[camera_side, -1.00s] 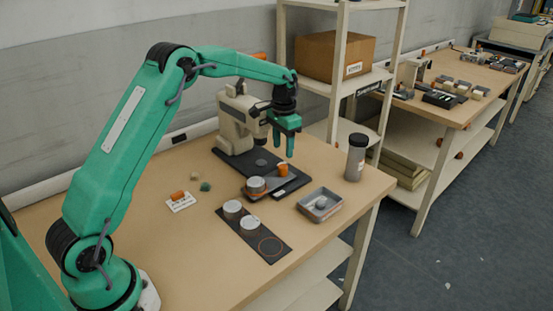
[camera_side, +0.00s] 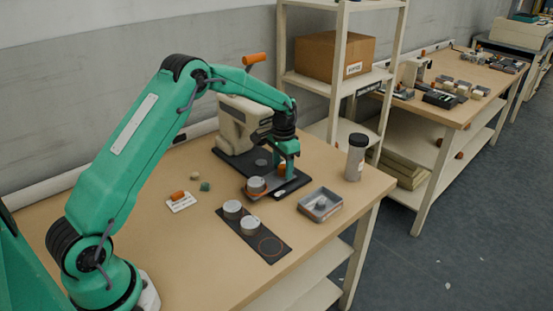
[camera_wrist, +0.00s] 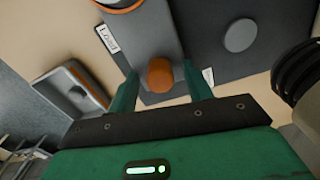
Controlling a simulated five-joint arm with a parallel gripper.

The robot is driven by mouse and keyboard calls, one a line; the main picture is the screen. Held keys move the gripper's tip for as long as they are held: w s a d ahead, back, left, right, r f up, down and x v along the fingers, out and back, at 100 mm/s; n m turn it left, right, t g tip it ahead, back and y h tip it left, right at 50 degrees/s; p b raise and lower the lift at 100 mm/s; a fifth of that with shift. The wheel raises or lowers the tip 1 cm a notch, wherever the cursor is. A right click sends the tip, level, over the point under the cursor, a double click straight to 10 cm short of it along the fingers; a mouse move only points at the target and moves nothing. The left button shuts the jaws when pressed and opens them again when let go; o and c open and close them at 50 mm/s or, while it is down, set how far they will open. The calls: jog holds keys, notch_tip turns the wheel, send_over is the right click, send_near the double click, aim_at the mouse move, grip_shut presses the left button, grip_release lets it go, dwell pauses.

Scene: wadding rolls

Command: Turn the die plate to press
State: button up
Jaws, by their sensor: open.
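The die plate (camera_wrist: 148,38) is a dark grey swinging plate low on the press (camera_side: 233,125). An orange knob (camera_wrist: 161,76) stands at its end, and a pale cup (camera_side: 256,184) in an orange ring sits on it. A LOAD label (camera_wrist: 107,38) lies beside the plate's edge in the wrist view. My gripper (camera_wrist: 160,72) is open and lowered over the knob, with one finger on each side. Gaps show between the knob and both fingers. In the side view my gripper (camera_side: 286,172) partly hides the knob.
The press's round grey pad (camera_wrist: 240,35) lies beside the plate. A grey tray (camera_side: 320,205) and a dark-capped bottle (camera_side: 356,158) stand to the right. A dark strip (camera_side: 268,246) with two pale cups lies in front. The press lever's orange grip (camera_side: 255,59) rises behind my arm.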

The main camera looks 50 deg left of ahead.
grip_shut()
dwell(0.3)
jog(key=shift+m, duration=2.3)
grip_release()
